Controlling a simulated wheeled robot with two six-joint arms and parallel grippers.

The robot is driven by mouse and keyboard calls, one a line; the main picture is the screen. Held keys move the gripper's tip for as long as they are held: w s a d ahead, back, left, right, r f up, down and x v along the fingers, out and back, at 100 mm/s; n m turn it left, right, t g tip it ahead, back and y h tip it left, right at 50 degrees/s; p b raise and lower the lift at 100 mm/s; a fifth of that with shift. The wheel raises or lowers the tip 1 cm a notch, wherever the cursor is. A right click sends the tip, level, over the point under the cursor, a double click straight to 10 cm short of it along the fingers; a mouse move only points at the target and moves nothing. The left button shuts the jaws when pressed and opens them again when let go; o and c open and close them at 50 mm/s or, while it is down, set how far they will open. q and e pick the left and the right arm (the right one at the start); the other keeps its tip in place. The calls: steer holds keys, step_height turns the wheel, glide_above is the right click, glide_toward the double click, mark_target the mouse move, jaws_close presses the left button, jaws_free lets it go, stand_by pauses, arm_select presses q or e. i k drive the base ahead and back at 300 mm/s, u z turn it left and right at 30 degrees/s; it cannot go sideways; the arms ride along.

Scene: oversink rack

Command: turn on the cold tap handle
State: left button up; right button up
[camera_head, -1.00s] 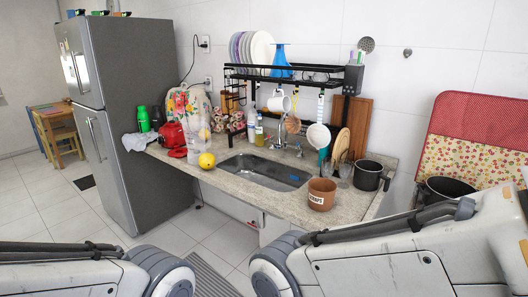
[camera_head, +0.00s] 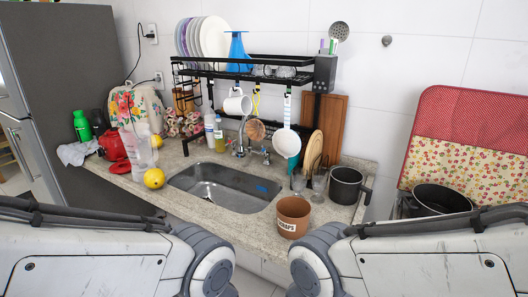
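The metal tap (camera_head: 241,138) stands behind the sink basin (camera_head: 222,186), under the black over-sink rack. A small tap handle (camera_head: 265,153) shows at its right side. The handles are too small to tell which one is cold or how it is turned. My two arms show only as white links along the bottom left and bottom right. Neither of my grippers is in view.
A terracotta pot (camera_head: 293,217) stands on the counter at the sink's front right, with glasses and a dark pot (camera_head: 346,185) beyond it. A yellow fruit (camera_head: 154,178) and a clear jug (camera_head: 138,150) are left of the sink. A white pan (camera_head: 287,143) hangs right of the tap.

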mark_target(264, 151)
steer(key=k, duration=0.4)
steer(key=u, duration=1.4)
steer(key=i, duration=0.8)
steer(key=u, duration=0.55)
steer(key=i, duration=0.75)
steer(key=z, duration=0.95)
steer(key=i, duration=0.95)
steer(key=z, duration=0.95)
